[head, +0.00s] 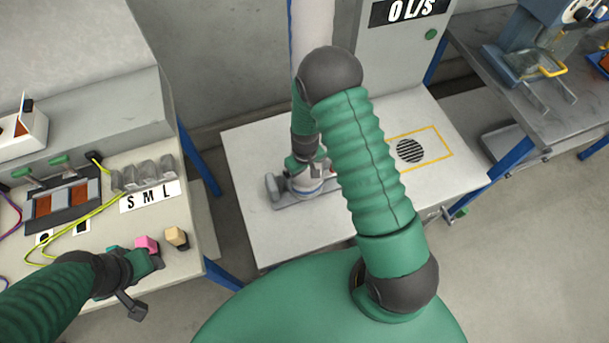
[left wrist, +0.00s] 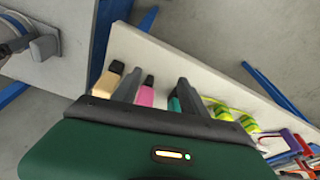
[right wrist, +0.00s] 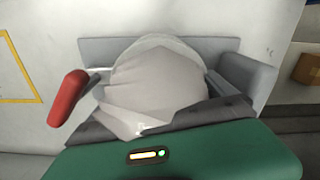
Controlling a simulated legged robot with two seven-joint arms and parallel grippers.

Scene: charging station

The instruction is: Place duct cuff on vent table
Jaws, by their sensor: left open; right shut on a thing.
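The duct cuff (head: 304,187) is a pale whitish cylinder at a grey holder (head: 276,203) on the left part of the white vent table (head: 275,235). My right gripper (head: 308,165) is shut on it; the cuff also fills the middle of the right wrist view (right wrist: 155,85). Whether it is seated in or lifted off the holder I cannot tell. A yellow outline with a round black grille (head: 410,151) marks the table's right side.
A red handle (right wrist: 68,97) sits beside the holder. A white duct (head: 312,30) rises behind my right arm. The left bench (head: 185,258) carries a tan block (head: 177,236), yellow cables and S M L sockets. A display box (head: 395,60) stands behind the table.

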